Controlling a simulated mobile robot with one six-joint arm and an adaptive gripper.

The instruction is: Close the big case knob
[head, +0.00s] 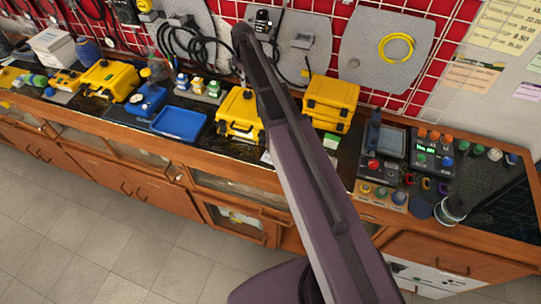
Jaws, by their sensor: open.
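Several yellow cases stand on the bench in the head view. One is left of centre (108,77), one is near the middle (238,113), and stacked yellow cases (331,92) stand just right of my arm. The middle case has a dark handle and latches on its front. I cannot make out which knob is the big case knob, or its setting. My arm crosses the picture from the bottom up to the back wall and covers part of the bench between the middle and stacked cases. My gripper cannot be made out.
A blue tray (180,123) and a blue pump (149,98) stand left of the middle case. Dark control boxes (433,150) and several coloured knobs stand on the right. A red wall with white grid, grey panels (386,50) and hanging cables rises behind. The floor (75,240) in front is clear.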

